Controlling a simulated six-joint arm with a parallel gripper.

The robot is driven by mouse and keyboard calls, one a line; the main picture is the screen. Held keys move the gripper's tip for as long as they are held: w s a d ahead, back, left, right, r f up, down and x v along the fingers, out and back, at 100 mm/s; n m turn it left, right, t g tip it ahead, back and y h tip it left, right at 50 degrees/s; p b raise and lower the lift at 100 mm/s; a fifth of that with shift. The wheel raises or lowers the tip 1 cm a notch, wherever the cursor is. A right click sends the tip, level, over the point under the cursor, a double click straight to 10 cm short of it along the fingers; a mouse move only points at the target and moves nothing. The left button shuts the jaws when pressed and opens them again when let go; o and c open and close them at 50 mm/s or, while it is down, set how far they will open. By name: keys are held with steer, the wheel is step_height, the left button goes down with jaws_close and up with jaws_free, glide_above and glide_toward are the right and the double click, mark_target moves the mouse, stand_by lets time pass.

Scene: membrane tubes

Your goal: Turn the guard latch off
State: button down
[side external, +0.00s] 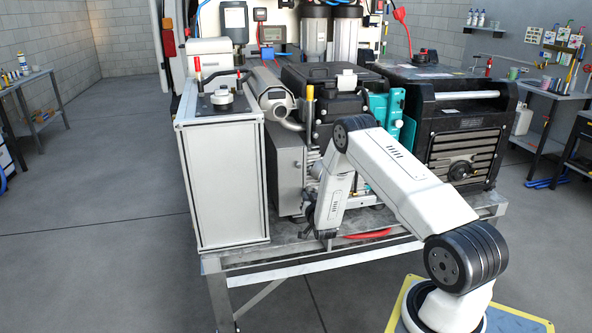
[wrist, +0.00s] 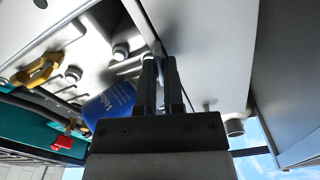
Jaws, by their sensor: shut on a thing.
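In the wrist view, the two dark fingers of my gripper (wrist: 160,75) are close together, shut on a small grey metal piece, apparently the guard latch (wrist: 157,47), at the edge of a pale metal panel (wrist: 210,45). Most of the latch is hidden between the fingers, and its turn angle cannot be told. In the side external view, my gripper (side external: 318,215) is low at the front of the machine, beside the grey metal box (side external: 285,170). My arm hides much of the contact there.
Left of my fingers in the wrist view are a blue cylinder (wrist: 108,103), a yellow handle (wrist: 38,72) and a red clip (wrist: 62,142). In the side external view, a tall white cabinet (side external: 222,185) stands left and a black generator (side external: 465,125) right. The metal bench (side external: 240,258) carries them.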

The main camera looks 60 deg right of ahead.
steer(key=shift+n, duration=1.6)
steer(key=c, duration=0.7)
jaws_free()
steer(key=shift+c, duration=0.2)
steer(key=v, duration=0.7)
steer(key=shift+s+a, duration=0.3)
steer(key=shift+a, duration=0.05)
